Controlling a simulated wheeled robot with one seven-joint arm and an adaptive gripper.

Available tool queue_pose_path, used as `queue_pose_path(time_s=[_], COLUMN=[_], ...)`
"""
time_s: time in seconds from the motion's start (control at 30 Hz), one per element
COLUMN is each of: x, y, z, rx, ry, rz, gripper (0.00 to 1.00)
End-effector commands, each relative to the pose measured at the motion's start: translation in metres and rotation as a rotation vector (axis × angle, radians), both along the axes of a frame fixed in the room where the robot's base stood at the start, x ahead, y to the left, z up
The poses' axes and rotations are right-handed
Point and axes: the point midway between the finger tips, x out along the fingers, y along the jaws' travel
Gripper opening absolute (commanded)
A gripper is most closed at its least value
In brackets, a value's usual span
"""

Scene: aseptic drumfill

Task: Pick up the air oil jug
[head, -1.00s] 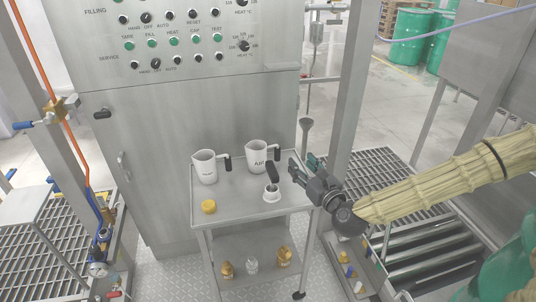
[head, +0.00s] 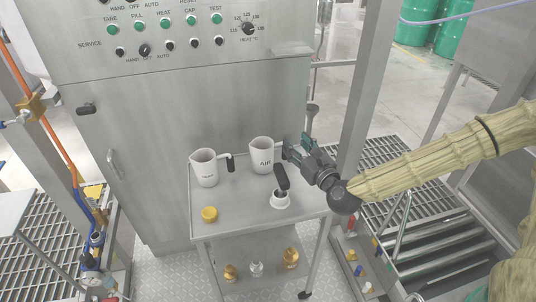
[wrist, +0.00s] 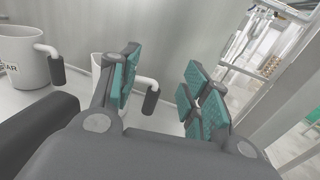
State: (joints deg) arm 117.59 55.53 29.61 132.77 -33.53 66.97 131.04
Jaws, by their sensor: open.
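The air oil jug (head: 261,157) is a white mug-like jug marked "AIR", standing upright at the back of the steel cart top. Its handle points right, towards my gripper (head: 295,148), which partly hides it. In the wrist view the jug body (wrist: 97,64) is partly covered by my left finger. Its black handle grip (wrist: 150,97) shows between the two open fingers of my gripper (wrist: 162,88), with teal pads. I cannot tell whether the grip lies within the fingers or beyond them. My gripper holds nothing.
A second white jug (head: 205,168) stands left of the air jug. A yellow cap (head: 210,214) lies front left. The steel cabinet (head: 150,150) is close behind; a post (head: 362,90) rises right.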

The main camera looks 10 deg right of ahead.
Motion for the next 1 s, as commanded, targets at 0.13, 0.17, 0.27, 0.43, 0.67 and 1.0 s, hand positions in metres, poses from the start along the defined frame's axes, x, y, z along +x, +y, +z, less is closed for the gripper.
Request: queue_pose_path(time_s=[0.13, 0.17, 0.27, 0.43, 0.67, 1.0], x=[-0.001, -0.001, -0.001, -0.001, -0.001, 0.009], y=[-0.005, -0.005, -0.004, -0.004, -0.002, 0.001], z=[-0.016, -0.018, -0.028, -0.05, -0.082, -0.089], rx=[0.001, 0.001, 0.001, 0.001, 0.001, 0.0], ry=[-0.001, -0.001, 0.0, -0.001, -0.001, -0.001], rz=[-0.007, -0.007, -0.006, -0.005, -0.003, -0.001], gripper=[0.47, 0.47, 0.47, 0.47, 0.47, 0.47])
